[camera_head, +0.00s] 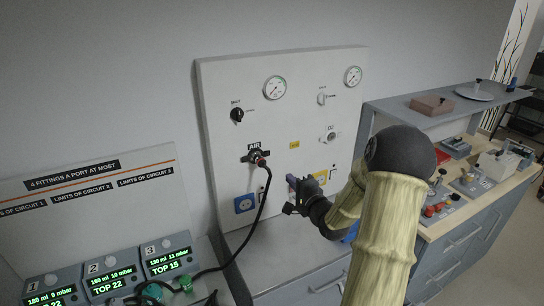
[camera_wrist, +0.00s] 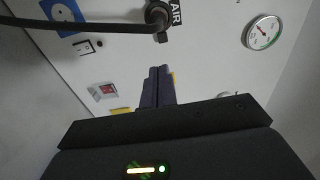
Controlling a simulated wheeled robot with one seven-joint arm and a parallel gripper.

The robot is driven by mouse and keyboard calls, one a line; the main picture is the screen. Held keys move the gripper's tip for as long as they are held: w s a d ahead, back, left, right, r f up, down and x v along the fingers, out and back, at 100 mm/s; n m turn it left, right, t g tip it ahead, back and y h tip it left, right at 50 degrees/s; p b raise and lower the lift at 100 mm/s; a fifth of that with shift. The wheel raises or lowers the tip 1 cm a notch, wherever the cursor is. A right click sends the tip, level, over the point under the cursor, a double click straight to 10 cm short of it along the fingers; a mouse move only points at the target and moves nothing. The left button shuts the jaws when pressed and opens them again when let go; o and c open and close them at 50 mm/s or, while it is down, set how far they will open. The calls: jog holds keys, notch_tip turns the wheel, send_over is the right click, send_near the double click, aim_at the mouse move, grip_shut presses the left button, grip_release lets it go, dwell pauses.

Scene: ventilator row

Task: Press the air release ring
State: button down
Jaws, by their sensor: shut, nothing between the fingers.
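The AIR outlet (camera_head: 257,157) is a dark fitting under a black AIR label on the upright white panel, with a hose plugged into it. It also shows at the top of the wrist view (camera_wrist: 158,14), with the hose running off to the left. Its release ring is too small to tell apart from the plug. My gripper (camera_head: 291,181) is in front of the panel, right of and a little below the outlet, and apart from it. In the wrist view my fingers (camera_wrist: 155,72) are together and empty, pointing toward the panel below the AIR fitting.
The black hose (camera_head: 256,213) hangs from the outlet toward the lit ventilator boxes (camera_head: 107,276) at lower left. The panel (camera_head: 222,100) also bears gauges (camera_head: 275,87), a dark knob (camera_head: 237,115), an O2 outlet (camera_head: 329,137) and sockets. A cluttered counter (camera_head: 462,211) stands right.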

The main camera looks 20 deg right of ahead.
jog(key=shift+w+r, duration=0.1)
jog(key=shift+r, duration=0.05)
jog(key=p, duration=0.5)
send_near(268, 154)
jog(key=w, duration=0.6)
jog(key=shift+a, duration=0.1)
jog(key=shift+w+p, duration=0.3)
jog(key=shift+w, duration=0.15)
